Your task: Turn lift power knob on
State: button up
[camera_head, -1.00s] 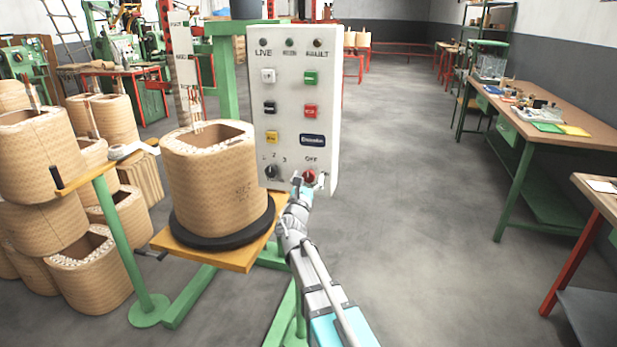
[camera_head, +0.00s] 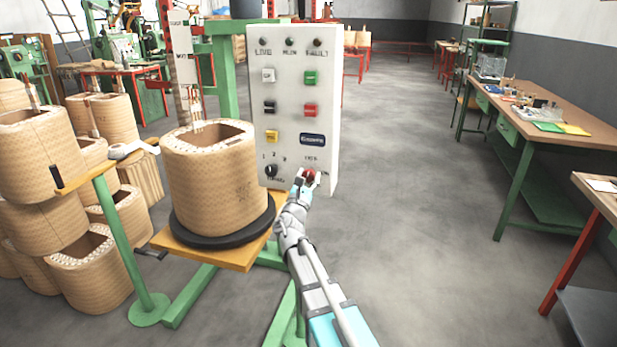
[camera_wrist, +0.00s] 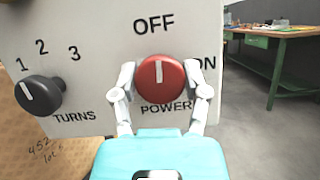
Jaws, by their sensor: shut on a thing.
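The red power knob (camera_wrist: 160,80) is on the white control panel (camera_wrist: 90,45), with OFF printed above it, ON to its right and POWER below. Its white mark points up at OFF. My gripper (camera_wrist: 164,90) is shut on the knob, one finger on its left side and one on its right. In the head view the gripper (camera_head: 309,177) is at the panel's lower right, and the knob (camera_head: 310,174) shows between the fingers. The right finger covers part of the ON label.
A black turns knob (camera_wrist: 40,95) is to the left of the power knob. Several push buttons and lamps are higher on the panel. A large wound coil (camera_head: 215,185) stands left of the panel. Open floor (camera_head: 420,220) and a workbench (camera_head: 560,125) are to the right.

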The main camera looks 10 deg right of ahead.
jog(key=m+g+h, duration=0.1)
jog(key=m, duration=0.1)
jog(key=m+g+h, duration=0.1)
jog(key=m, duration=0.2)
jog(key=shift+w+a+r+p, duration=0.1)
jog(key=shift+w+p, duration=0.05)
jog(key=shift+p, duration=0.25)
jog(key=m+g+p, duration=0.1)
jog(key=m, duration=0.2)
jog(key=m+g+h, duration=0.1)
jog(key=m, duration=0.2)
jog(key=shift+r+m+g+h+p, duration=0.1)
jog(key=shift+m+g+h+p, duration=0.2)
jog(key=shift+p, duration=0.1)
jog(key=m+g+p, duration=0.2)
jog(key=m+p, duration=0.1)
jog(key=m, duration=0.3)
jog(key=shift+m+g+y+p, duration=0.4)
jog(key=shift+m+g+p, duration=0.35)
jog(key=shift+m, duration=0.95)
jog(key=shift+f, duration=0.2)
jog(key=o, duration=1.1)
jog(key=shift+o, duration=0.2)
jog(key=shift+s, duration=0.2)
